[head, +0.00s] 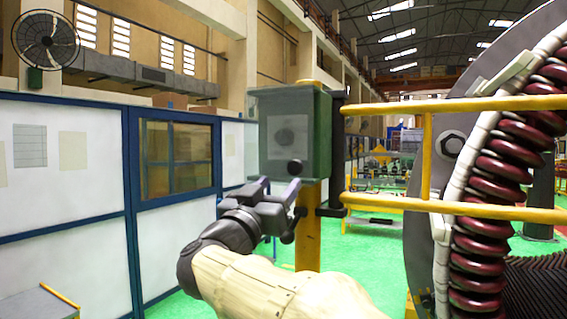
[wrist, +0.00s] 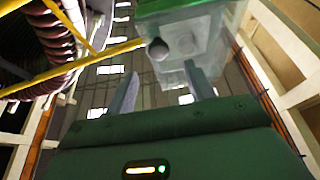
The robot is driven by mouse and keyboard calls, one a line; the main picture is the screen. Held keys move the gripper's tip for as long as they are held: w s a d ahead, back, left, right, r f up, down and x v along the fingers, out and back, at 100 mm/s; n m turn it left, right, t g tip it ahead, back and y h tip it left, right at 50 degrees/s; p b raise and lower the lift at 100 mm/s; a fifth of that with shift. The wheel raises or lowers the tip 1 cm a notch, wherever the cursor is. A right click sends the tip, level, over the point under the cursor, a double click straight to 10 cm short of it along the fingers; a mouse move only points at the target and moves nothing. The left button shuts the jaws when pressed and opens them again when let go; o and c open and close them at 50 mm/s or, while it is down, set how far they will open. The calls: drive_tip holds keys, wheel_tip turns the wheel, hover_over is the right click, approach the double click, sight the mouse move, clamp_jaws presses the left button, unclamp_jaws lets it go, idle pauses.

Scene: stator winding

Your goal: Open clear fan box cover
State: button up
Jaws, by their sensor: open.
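The green fan box (head: 323,135) is mounted on a yellow post in the head view. Its clear cover (head: 268,120) is over the front face and looks shut. A dark round knob (head: 295,167) sits low on the cover. In the wrist view the box (wrist: 212,18) is at the top, with the knob (wrist: 158,48) above the gap between my fingers. My gripper (head: 278,186) is open and empty, just below the knob in the head view. Its two fingers also show in the wrist view (wrist: 160,88). I cannot tell whether a finger touches the cover.
Yellow rails (head: 450,104) run right from the box toward the large stator with dark red coils (head: 505,175). The yellow post (head: 308,235) stands under the box. White and blue partition walls (head: 60,160) are at the left. Green floor (head: 375,250) is open behind.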

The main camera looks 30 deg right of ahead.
sight(293, 167)
drive_tip(key=p+x, duration=0.2)
drive_tip(key=x, duration=0.5)
drive_tip(key=shift+s, duration=0.1)
clamp_jaws()
drive_tip(key=shift+r+m+g+h+p, duration=0.1)
drive_tip(key=shift+m+g+h+p, duration=0.2)
drive_tip(key=shift+g+h+p, duration=0.15)
